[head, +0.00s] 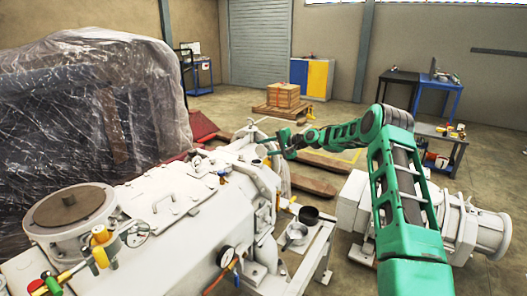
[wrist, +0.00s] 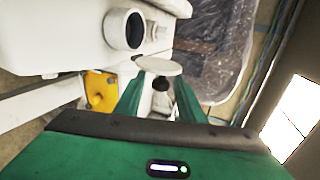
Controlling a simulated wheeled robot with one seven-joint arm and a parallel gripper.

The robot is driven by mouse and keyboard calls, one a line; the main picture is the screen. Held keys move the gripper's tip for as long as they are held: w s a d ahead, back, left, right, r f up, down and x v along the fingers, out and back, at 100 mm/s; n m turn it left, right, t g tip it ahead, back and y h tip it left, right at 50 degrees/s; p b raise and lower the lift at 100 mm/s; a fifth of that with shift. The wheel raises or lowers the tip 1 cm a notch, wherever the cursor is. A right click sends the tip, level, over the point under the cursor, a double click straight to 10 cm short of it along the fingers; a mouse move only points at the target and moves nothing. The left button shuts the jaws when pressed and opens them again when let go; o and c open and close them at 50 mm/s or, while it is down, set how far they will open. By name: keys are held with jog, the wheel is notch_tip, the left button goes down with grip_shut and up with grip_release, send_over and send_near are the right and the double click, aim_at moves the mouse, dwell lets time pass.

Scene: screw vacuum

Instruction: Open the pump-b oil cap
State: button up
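The white pump (head: 185,225) fills the lower left of the head view. My green gripper (head: 272,145) is over the pump's far end, and its tip is small there. In the wrist view, my gripper (wrist: 160,80) has its two green fingers apart. A round white disc (wrist: 158,66), which looks like the oil cap, lies between or just beyond the fingertips. A small dark knob-like part (wrist: 160,84) shows just below the disc. I cannot tell whether the fingers touch the disc. The cap is not clear in the head view.
A white pipe with a dark open end (wrist: 130,28) stands close to the fingers in the wrist view. A plastic-wrapped load (head: 85,110) stands at the left.

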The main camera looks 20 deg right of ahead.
jog(key=v, duration=1)
jog(key=shift+s+d, duration=0.2)
jog(key=s+a+r+n+g+h, duration=0.1)
jog(key=s+g+h, duration=0.3)
jog(key=s, duration=2.8)
jog(key=s+a+r+n+g+h, duration=0.1)
jog(key=s+g, duration=0.5)
jog(key=s, duration=2.6)
jog(key=a+n+h, duration=0.1)
jog(key=n+h, duration=0.1)
jog(key=h, duration=0.1)
jog(key=shift+r, duration=0.4)
